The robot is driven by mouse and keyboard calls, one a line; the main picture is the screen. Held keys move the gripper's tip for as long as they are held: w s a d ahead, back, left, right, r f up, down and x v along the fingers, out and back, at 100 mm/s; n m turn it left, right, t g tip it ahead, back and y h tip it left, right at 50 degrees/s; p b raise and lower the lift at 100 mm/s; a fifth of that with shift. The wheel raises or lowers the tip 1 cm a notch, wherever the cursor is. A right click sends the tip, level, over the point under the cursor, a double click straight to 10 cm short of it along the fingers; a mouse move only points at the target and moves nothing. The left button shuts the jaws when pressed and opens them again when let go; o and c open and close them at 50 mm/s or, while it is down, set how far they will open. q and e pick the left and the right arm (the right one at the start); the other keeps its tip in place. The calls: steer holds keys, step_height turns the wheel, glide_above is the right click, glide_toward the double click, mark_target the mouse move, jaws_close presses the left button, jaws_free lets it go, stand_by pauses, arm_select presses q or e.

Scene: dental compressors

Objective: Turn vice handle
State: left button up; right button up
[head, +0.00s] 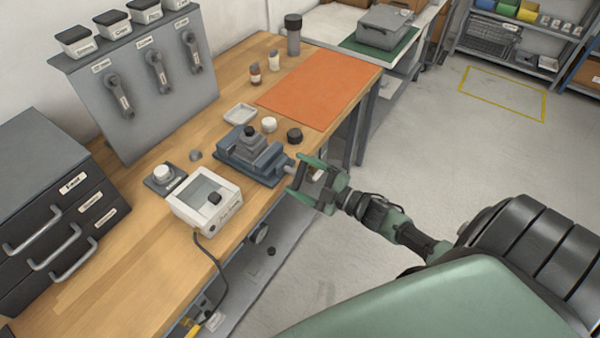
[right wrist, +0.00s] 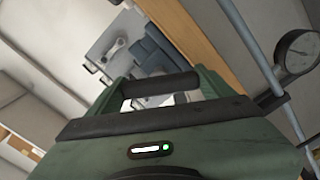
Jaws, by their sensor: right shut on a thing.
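A blue-grey vice (head: 250,153) is mounted at the front edge of the wooden bench, with its screw end pointing toward my right arm. My green right gripper (head: 303,175) is at the vice's front end, shut on the vice handle, which its fingers largely hide. In the right wrist view the gripper fingers (right wrist: 160,88) reach toward the bench edge, and the blue-grey vice (right wrist: 152,55) shows beyond them. A light piece shows between the fingers, too small to make out. My left gripper is not in view.
On the wooden bench (head: 130,262) are an orange mat (head: 320,88), a white box device (head: 205,200), a small tray (head: 240,113) and small jars. A dark drawer cabinet (head: 60,205) stands at left. A round gauge (right wrist: 297,50) is right in the wrist view. The floor at right is clear.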

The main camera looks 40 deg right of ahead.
steer(key=m+p, duration=0.1)
steer(key=m, duration=0.4)
stand_by(0.5)
steer(key=o, duration=1.3)
steer(key=b+v, duration=0.1)
steer(key=v, duration=0.7)
steer(key=shift+b, duration=0.3)
